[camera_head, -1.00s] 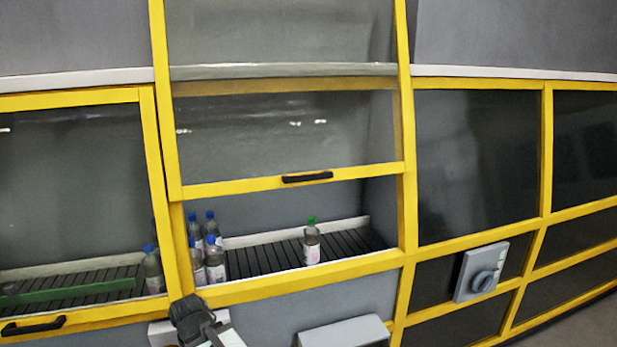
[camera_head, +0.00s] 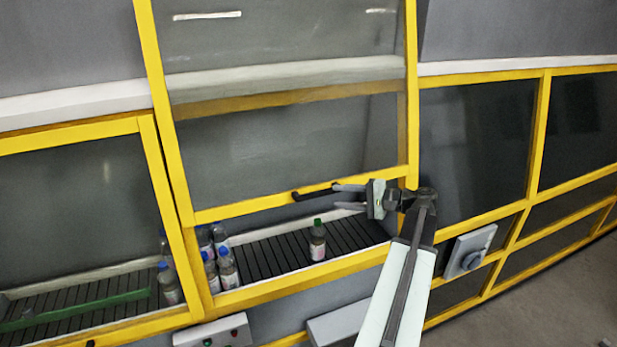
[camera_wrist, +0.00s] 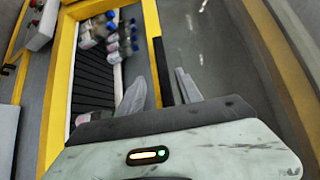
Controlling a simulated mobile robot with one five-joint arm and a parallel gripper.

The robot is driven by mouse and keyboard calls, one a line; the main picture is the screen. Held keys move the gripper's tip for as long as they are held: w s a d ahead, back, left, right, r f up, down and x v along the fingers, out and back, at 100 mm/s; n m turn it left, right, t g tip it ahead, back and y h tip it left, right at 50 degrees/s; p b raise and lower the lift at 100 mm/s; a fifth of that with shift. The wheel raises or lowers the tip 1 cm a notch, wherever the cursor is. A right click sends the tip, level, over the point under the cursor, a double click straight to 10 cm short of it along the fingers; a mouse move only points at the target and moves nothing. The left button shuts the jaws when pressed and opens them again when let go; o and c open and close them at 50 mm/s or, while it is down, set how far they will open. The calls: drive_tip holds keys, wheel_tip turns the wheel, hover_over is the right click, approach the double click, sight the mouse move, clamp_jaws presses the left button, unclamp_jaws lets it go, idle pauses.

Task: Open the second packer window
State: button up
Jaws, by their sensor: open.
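The packer window in the middle (camera_head: 290,140) is a clear pane in a yellow frame, partly raised, with a gap under its bottom bar. Its black handle (camera_head: 312,192) sits on that bar, and also shows in the wrist view (camera_wrist: 162,70). My gripper (camera_head: 337,197) is open at the right end of the handle. In the wrist view my fingers (camera_wrist: 160,93) are spread, with the handle appearing between them. I cannot tell whether they touch it.
A bottle with a green cap (camera_head: 318,242) and several blue-capped bottles (camera_head: 226,268) stand on the dark conveyor (camera_head: 280,250) behind the gap. A grey switch box (camera_head: 468,250) is on the right. A control box (camera_head: 212,333) and a grey box (camera_head: 335,325) are below the sill.

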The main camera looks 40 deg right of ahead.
sight(322, 194)
drive_tip(key=x, duration=0.3)
drive_tip(key=b+x, duration=0.1)
drive_tip(key=x, duration=0.3)
drive_tip(key=shift+w+d+r+b, duration=0.1)
drive_tip(key=shift+w+b, duration=0.2)
drive_tip(key=shift+w, duration=0.15)
clamp_jaws()
idle(1.0)
